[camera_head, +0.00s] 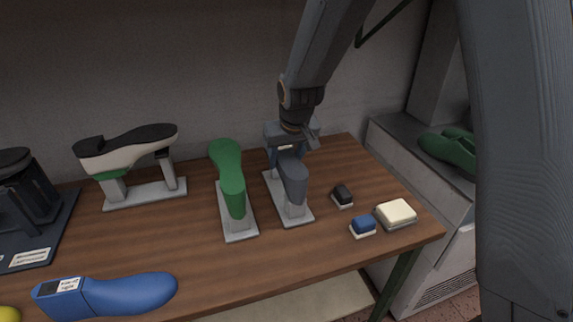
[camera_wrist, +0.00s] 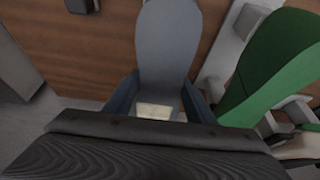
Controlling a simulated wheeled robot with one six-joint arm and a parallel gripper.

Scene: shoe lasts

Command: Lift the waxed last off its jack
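A grey last (camera_head: 292,178) sits sole-up on a pale jack (camera_head: 292,212) near the right of the table. It has a cream patch at its heel, and it fills the middle of the wrist view (camera_wrist: 168,45). My gripper (camera_head: 286,146) is at its heel end. In the wrist view the gripper's fingers (camera_wrist: 162,95) lie on either side of the narrow heel, close to its edges. I cannot tell whether they press on it. A green last (camera_head: 229,165) stands on its own jack (camera_head: 241,236) just left. Which last is the waxed one is not clear from the pictures.
A white last with a black sole (camera_head: 125,149) stands on a jack further left. A blue last (camera_head: 120,295) lies at the front. Small black (camera_head: 343,194), blue (camera_head: 363,225) and cream (camera_head: 396,212) blocks lie right of the grey last. Green shoe forms (camera_head: 449,149) rest on a side unit.

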